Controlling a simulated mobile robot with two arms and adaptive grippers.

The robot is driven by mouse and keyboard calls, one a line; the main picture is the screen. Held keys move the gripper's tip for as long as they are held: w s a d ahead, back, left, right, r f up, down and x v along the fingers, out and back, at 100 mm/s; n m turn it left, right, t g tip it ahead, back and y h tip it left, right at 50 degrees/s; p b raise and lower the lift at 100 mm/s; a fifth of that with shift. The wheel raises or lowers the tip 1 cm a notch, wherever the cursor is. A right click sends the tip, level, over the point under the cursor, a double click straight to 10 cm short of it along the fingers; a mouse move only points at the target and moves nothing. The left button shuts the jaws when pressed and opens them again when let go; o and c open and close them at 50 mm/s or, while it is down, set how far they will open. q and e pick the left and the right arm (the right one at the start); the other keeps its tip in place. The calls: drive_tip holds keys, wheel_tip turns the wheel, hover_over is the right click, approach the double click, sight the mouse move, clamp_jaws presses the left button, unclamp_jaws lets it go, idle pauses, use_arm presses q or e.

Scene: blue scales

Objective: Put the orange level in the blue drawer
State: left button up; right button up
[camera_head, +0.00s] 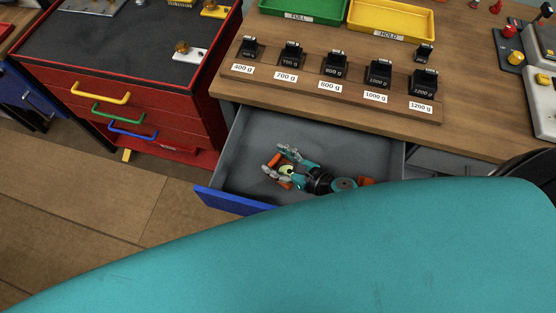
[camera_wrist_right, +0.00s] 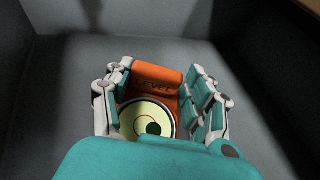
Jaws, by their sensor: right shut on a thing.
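The blue drawer (camera_head: 232,202) is pulled open under the wooden bench, with a blue front and a grey inside. My right gripper (camera_head: 282,166) is inside the drawer's outline, pointing left. It is shut on the orange level (camera_head: 273,160), which shows partly between the fingers. In the wrist view the orange level (camera_wrist_right: 158,76) has dark lettering and a round pale dial, with fingers of the right gripper (camera_wrist_right: 160,95) on both sides. The grey drawer floor (camera_wrist_right: 70,75) lies beneath; I cannot tell whether the level touches it. My left gripper is not in view.
On the bench stand several black weights on a labelled wooden rack (camera_head: 300,84), with a green tray (camera_head: 300,10) and a yellow tray (camera_head: 392,20) behind. A red cabinet (camera_head: 185,135) with coloured handles stands left. The drawer's left part is clear. My teal arm covers the lower picture.

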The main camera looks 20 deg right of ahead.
drive_tip(key=shift+f, duration=0.2)
drive_tip(key=o, duration=1)
drive_tip(key=shift+r, duration=0.1)
drive_tip(key=o, duration=0.3)
drive_tip(key=shift+r, duration=0.15)
drive_tip(key=b+v, duration=0.2)
drive_tip(key=v, duration=0.8)
drive_tip(key=shift+s+d+b, duration=0.15)
drive_tip(key=shift+s+b, duration=0.2)
drive_tip(key=shift+s+d+r, duration=0.3)
drive_tip(key=shift+s+r, duration=0.1)
drive_tip(key=shift+s, duration=0.05)
